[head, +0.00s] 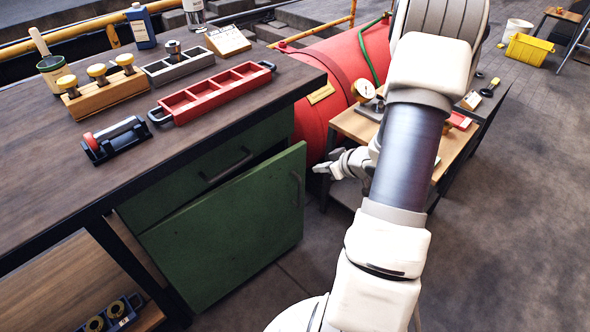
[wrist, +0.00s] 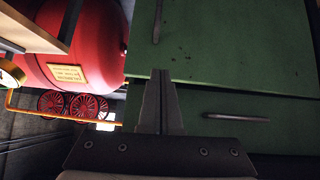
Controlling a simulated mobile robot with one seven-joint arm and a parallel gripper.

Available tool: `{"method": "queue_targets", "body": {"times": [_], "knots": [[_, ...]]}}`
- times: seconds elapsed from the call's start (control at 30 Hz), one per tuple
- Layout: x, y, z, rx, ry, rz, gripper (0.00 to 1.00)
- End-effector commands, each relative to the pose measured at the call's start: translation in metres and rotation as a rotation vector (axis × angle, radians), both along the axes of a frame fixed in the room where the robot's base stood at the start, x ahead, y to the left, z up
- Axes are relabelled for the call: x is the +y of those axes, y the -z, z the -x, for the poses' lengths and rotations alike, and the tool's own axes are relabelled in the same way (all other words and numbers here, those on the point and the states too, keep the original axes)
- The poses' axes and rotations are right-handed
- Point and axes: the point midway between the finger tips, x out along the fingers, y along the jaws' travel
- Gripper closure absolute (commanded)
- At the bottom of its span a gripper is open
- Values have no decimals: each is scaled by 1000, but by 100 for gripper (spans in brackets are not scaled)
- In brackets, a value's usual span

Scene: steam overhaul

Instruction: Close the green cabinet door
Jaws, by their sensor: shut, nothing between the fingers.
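The green cabinet door (head: 225,225) hangs part open under the bench in the head view, its free edge swung out toward me. Its dark bar handle (head: 297,187) is near that free edge. In the wrist view the door (wrist: 230,45) fills the upper right, with its handle (wrist: 157,22) at the top. My gripper (head: 320,169) is just right of the door's free edge in the head view. In the wrist view its fingers (wrist: 160,74) are shut together, empty, and overlap the door's edge; I cannot tell whether they touch it.
A green drawer front with a bar handle (head: 230,165) sits above the door. The workbench (head: 200,120) carries a red tray (head: 217,92) and other parts. A red boiler (head: 345,65) and a small wooden table (head: 357,125) stand close behind my gripper.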

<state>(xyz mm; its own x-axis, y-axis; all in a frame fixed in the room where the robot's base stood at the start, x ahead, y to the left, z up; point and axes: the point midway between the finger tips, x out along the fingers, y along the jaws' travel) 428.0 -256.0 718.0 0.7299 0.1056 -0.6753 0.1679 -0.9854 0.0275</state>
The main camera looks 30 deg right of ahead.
Motion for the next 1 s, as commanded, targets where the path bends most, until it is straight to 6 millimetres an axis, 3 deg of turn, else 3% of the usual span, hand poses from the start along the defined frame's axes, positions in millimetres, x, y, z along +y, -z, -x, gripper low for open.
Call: {"method": "queue_targets", "body": {"times": [0.27, 0.67, 0.8, 1.0], "knots": [[3, 16, -15, -5, 25, -31, 100], [12, 73, -76, -5, 23, -29, 100], [15, 68, -98, -7, 23, -27, 100], [17, 67, -111, -5, 24, -29, 100]]}}
